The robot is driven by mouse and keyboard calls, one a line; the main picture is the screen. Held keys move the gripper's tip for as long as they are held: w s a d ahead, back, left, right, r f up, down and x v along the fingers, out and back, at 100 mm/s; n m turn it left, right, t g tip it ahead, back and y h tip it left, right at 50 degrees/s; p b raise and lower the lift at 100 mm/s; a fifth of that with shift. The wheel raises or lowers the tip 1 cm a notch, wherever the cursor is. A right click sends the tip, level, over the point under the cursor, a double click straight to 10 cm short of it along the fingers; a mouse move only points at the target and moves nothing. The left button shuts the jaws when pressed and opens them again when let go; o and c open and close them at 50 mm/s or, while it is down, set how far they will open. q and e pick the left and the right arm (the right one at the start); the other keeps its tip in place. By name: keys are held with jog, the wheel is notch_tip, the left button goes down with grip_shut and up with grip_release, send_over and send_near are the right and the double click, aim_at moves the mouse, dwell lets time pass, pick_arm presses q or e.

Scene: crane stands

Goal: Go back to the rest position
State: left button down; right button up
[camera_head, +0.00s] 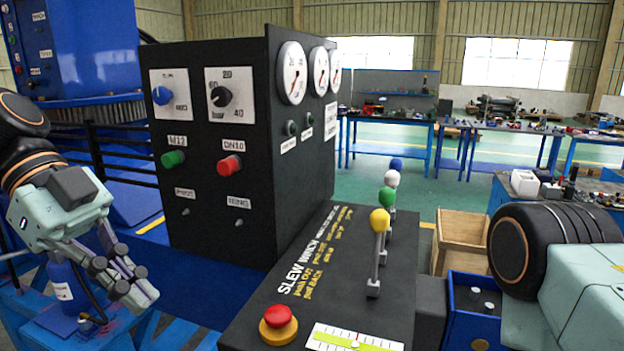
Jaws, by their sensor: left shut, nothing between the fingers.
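My left gripper (128,281) is at the lower left, shut and empty, its fingers pointing down and to the right. It is apart from the black control panel (226,200) and hangs left of the black lever console (316,225). My right arm shows at the lower right as a black joint and a pale green link. My right gripper is outside the view.
The console carries a yellow-knobbed lever (379,222), a green-knobbed lever (387,197) and a red button (279,317). A blue bottle (66,288) stands behind my left gripper. A wooden crate (461,238) and workbenches (388,122) are beyond.

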pick_arm(q)
jog(key=w+a+f+n+t+y, duration=0.25)
jog(key=w+f+n+t, duration=0.4)
jog(key=w+n, duration=0.4)
jog(key=s+a+f+n+t+y+b, duration=0.1)
jog(key=a+f+n+y+b, duration=0.3)
jog(key=f, duration=1.2)
jog(key=s+d+f+n+t+y+b, duration=0.15)
jog(key=f+n+b, duration=0.6)
jog(key=f, duration=0.85)
jog(key=s+d+f+g+b, duration=0.1)
jog(key=s+f+g+b, duration=0.5)
jog(key=s+f, duration=1.9)
jog(key=f+b, duration=0.1)
jog(key=b, duration=0.3)
jog(key=shift+s+f+m+y, duration=0.25)
jog(key=shift+m+y, duration=0.05)
